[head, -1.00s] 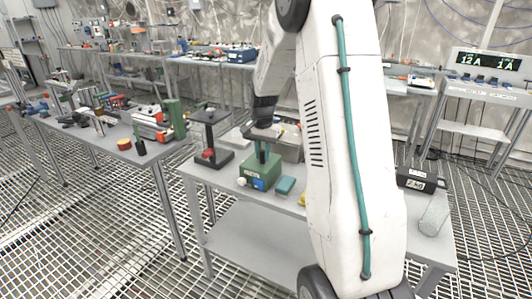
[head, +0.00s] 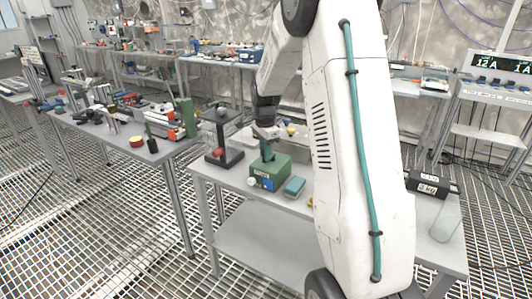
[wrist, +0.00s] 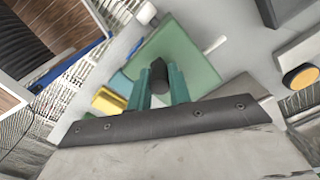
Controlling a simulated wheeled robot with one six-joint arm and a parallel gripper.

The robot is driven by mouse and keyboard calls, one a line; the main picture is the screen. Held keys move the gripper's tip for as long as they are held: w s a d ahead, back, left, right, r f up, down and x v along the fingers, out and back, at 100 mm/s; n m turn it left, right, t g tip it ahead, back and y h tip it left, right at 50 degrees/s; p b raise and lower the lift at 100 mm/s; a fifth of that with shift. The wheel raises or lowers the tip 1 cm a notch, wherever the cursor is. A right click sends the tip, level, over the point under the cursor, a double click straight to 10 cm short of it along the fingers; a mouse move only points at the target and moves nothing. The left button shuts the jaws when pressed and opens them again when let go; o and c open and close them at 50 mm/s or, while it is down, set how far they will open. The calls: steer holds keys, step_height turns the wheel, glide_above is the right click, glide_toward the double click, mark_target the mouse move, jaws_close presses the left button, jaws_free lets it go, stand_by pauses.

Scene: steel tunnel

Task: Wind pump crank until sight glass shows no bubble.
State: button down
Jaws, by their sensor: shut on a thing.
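The green pump box (head: 257,178) sits on the grey bench, with a white label, a blue patch and a white round part on its front. My gripper (head: 266,153) reaches down over its top with teal fingers. In the wrist view, the fingers of my gripper (wrist: 159,88) are shut on a dark knob (wrist: 159,70), which looks like the crank handle. The green body (wrist: 190,50) shows behind it, and a pale rod (wrist: 215,44) sticks out at its side. The rest of the crank is hidden. I cannot make out the sight glass or any bubble.
A teal block (head: 294,187) lies right of the pump. A dark stand with a red part (head: 220,154) stands to its left. A black box labelled kg (head: 431,184) and a clear cylinder (head: 446,219) are at the bench's right. A cluttered bench (head: 165,151) stands left across a grated gap.

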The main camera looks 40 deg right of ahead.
stand_by(0.4)
steer(key=c, duration=1.3)
jaws_free()
steer(key=shift+r, duration=0.1)
step_height(320, 180, up, 8)
steer(key=shift+f, duration=0.15)
